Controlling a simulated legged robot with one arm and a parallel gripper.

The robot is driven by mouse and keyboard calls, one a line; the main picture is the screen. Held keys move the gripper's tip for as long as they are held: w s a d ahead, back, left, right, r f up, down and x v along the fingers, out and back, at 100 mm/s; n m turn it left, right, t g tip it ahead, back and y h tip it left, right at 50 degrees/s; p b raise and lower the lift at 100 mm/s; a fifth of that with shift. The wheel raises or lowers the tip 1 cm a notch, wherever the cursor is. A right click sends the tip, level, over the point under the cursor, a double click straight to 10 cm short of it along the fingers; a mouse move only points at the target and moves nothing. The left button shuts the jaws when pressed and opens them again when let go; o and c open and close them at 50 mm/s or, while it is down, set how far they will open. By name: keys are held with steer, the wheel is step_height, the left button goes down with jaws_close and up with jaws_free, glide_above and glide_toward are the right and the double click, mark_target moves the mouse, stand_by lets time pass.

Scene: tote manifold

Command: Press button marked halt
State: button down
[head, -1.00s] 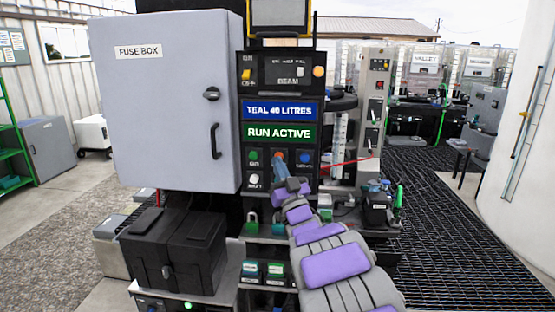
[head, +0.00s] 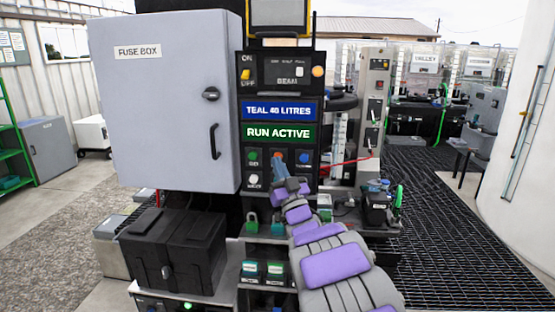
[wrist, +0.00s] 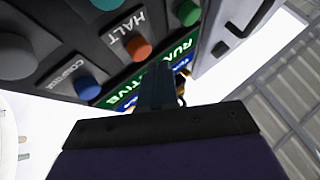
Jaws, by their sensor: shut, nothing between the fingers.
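Whether the tip touches the panel or button I cannot tell.
A blue button (wrist: 87,88) and a green button (wrist: 187,12) flank the orange one. A green RUN ACTIVE sign (head: 279,132) is above the buttons. The grey fuse box (head: 165,100) stands left. A black case (head: 175,245) sits lower left.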

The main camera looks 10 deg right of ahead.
steer(key=shift+w+r, duration=0.1)
steer(key=shift+w, duration=0.05)
steer(key=shift+w+d, duration=0.15)
steer(key=shift+w, duration=0.05)
steer(key=shift+w+d+p, duration=0.2)
steer(key=shift+w+p, duration=0.15)
steer(key=shift+w, duration=0.2)
stand_by(1.1)
steer(key=shift+s, duration=0.1)
stand_by(0.3)
steer(key=shift+s+a, duration=0.3)
steer(key=shift+s, duration=0.55)
steer(key=s, duration=0.1)
steer(key=s+a+b, duration=0.1)
steer(key=s, duration=0.2)
steer(key=shift+s+a, duration=0.3)
steer(key=shift+s, duration=0.1)
stand_by(0.4)
